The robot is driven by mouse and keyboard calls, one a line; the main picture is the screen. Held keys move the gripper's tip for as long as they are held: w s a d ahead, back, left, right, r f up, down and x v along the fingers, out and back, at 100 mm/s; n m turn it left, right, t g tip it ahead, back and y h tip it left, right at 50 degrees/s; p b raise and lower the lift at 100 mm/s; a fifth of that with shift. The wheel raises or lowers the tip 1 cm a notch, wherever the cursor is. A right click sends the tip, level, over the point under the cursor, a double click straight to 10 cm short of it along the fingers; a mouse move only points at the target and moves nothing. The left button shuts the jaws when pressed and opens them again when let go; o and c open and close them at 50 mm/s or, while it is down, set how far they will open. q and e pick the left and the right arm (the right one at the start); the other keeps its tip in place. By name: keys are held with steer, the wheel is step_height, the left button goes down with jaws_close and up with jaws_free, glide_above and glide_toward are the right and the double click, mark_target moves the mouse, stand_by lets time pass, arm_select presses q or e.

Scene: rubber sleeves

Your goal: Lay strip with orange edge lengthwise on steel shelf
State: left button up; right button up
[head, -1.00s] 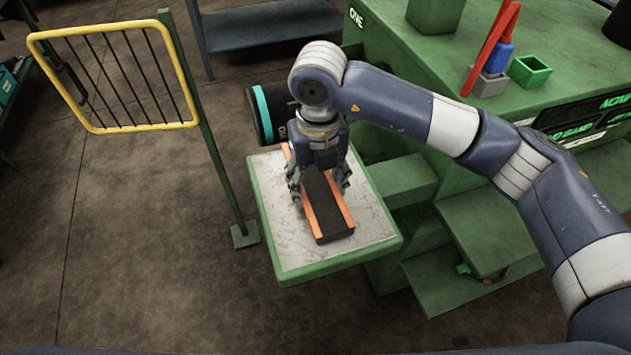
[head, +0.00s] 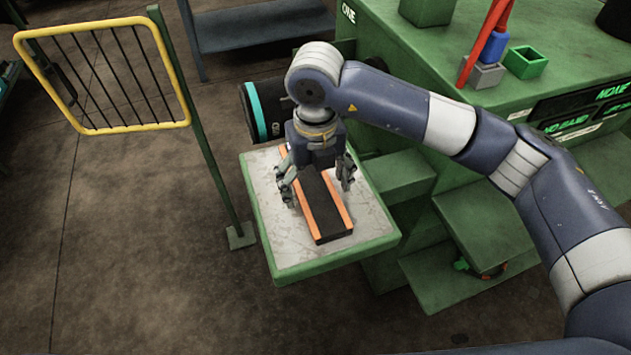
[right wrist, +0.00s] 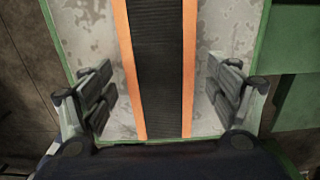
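The strip with orange edges (head: 322,211) is black with an orange band along each long side. It lies flat and lengthwise on the steel shelf (head: 286,238), a worn grey plate with a green rim. It also shows in the right wrist view (right wrist: 160,70), running up the middle of the picture. My right gripper (head: 318,186) is above the strip, its fingers on either side of it. In the right wrist view my right gripper (right wrist: 165,95) is open, with both fingers clear of the strip's edges. My left gripper is not in view.
A green machine body (head: 440,60) stands right of the shelf, with a green box (head: 525,62) on top. A yellow barred frame (head: 105,75) on a green post stands to the left. A dark roll with a teal band (head: 259,112) is behind the shelf.

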steer(key=shift+r, duration=0.15)
step_height(320, 180, up, 12)
stand_by(0.5)
